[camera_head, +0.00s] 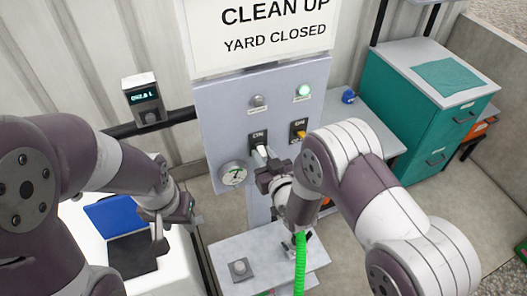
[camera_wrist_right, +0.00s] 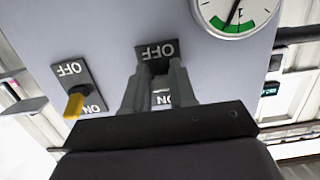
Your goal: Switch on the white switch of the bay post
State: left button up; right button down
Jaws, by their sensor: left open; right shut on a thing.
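The bay post's panel (camera_head: 225,112) faces me. Its white switch (camera_head: 262,152) has a white lever under an ON label, pointing down in the head view; the lamp (camera_head: 258,100) above it is grey and unlit. My right gripper (camera_head: 267,172) is at this lever and shut on it. In the right wrist view the gripper (camera_wrist_right: 157,75) covers most of the switch plate (camera_wrist_right: 154,50), between the OFF and ON labels, hiding most of the lever. My left gripper (camera_head: 176,225) is open and empty, low on the left, away from the post.
A yellow-lever switch (camera_head: 300,133) sits right of the white one, under a lit green lamp (camera_head: 304,91). A gauge (camera_head: 233,174) is at lower left. Below are a grey shelf (camera_head: 275,255) with a button and a green hose (camera_head: 300,265). A teal cabinet (camera_head: 400,110) stands right.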

notch_tip(320, 180, up, 2)
jog(key=g+h+p, duration=0.1)
jog(key=g+p, duration=0.1)
jog(key=p, duration=0.1)
jog(key=g+p, duration=0.2)
jog(key=p, duration=0.1)
jog(key=shift+s+r+g+h+p, duration=0.1)
jog(key=shift+r+g+h+p, duration=0.05)
jog(key=shift+g+h+p, duration=0.25)
jog(key=shift+r+g+h+p, duration=0.15)
jog(key=shift+g+h+p, duration=0.15)
jog(key=shift+g+p, duration=0.35)
jog(key=shift+g+h+p, duration=0.4)
jog(key=shift+g+p, duration=0.35)
jog(key=shift+g, duration=0.2)
jog(key=c, duration=1)
grip_release()
jog(key=b+v, duration=0.2)
jog(key=v, duration=1)
jog(key=shift+r+b, duration=0.3)
jog(key=shift+r, duration=0.05)
